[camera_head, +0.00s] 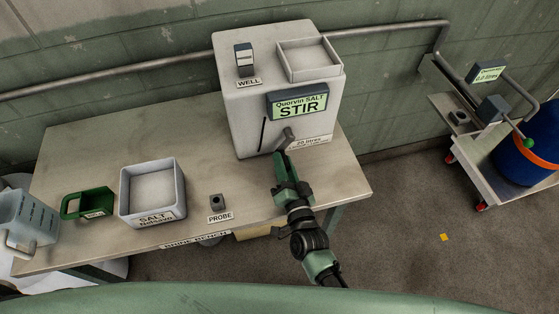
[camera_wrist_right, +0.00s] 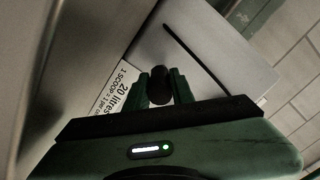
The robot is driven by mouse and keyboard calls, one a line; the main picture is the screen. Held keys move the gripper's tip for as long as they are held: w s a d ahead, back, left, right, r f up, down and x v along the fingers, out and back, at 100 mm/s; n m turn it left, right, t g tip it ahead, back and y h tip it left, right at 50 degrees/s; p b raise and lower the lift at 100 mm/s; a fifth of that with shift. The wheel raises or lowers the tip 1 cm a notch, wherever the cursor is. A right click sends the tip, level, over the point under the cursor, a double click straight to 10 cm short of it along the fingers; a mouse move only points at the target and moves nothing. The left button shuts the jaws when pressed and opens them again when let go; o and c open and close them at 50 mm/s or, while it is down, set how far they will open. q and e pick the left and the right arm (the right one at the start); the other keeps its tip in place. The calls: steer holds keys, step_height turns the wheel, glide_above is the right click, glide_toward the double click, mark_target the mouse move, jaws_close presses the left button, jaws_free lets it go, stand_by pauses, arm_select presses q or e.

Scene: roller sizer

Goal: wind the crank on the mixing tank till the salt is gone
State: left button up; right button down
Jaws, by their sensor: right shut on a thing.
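The mixing tank (camera_head: 245,115) is a pale box at the back right of the bench. Its green display (camera_head: 298,104) reads "Quorvin SALT STIR". The crank (camera_head: 286,137) is a grey handle low on its front face, beside a dark vertical slot. My right gripper (camera_head: 285,157) reaches up to the crank from the front. In the right wrist view its two green fingers (camera_wrist_right: 157,88) are shut around the crank's dark round knob (camera_wrist_right: 158,84). The salt inside the tank cannot be seen. My left gripper is not in view.
A white salt box (camera_head: 181,190), a green scoop (camera_head: 75,206), a clear jug (camera_head: 30,222) and a probe holder (camera_head: 215,201) stand along the bench (camera_head: 85,150) to the left. An open tray (camera_head: 338,69) and a WELL meter (camera_head: 244,58) sit on the tank. A cart (camera_head: 470,150) with a blue drum (camera_head: 525,150) stands at right.

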steer(key=n, duration=0.1)
steer(key=d+n, duration=0.1)
steer(key=shift+w+d+f+n, duration=0.1)
steer(key=shift+w+f+n, duration=0.05)
steer(key=shift+f+n, duration=0.25)
steer(key=shift+w+d+f+n+p, duration=0.15)
steer(key=shift+d+n, duration=0.25)
steer(key=shift+n, duration=0.5)
steer(key=shift+w+d+n+p, duration=0.15)
steer(key=shift+d+n, duration=0.25)
steer(key=shift+n, duration=0.5)
steer(key=c, duration=1.2)
jaws_free()
steer(key=b+v, duration=0.1)
steer(key=v, duration=0.7)
